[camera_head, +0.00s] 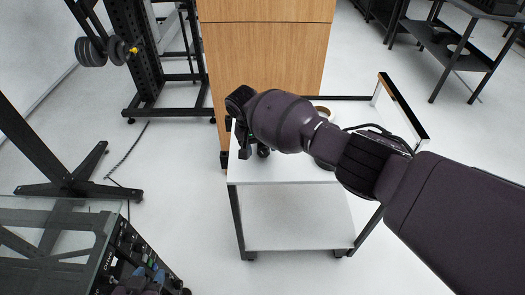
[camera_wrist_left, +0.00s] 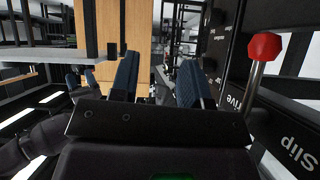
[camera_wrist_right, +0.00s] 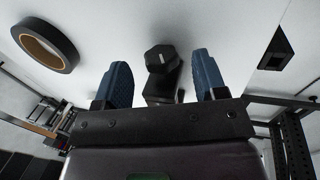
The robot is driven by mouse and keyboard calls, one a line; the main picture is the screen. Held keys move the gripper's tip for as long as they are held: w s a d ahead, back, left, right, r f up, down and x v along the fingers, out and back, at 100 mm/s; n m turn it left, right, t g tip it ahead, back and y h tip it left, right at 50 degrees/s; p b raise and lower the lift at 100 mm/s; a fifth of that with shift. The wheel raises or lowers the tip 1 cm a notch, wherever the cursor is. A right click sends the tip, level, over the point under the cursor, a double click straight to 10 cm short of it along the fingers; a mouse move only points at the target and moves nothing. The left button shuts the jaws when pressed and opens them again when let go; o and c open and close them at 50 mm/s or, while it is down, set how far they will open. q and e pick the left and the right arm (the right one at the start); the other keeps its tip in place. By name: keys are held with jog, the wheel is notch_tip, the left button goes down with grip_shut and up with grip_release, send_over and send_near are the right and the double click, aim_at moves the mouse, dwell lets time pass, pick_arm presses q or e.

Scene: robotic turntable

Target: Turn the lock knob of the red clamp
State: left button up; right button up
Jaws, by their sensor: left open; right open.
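No red clamp can be made out in any view.
A brown and black tape roll (camera_wrist_right: 45,46) lies on the white surface. A wooden cabinet (camera_head: 265,50) stands behind the cart. A dark machine panel (camera_head: 120,255) with a glass top is at lower left. The lever rises from a lettered black panel (camera_wrist_left: 290,140).

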jog(key=p+v, duration=0.1)
jog(key=v, duration=0.7)
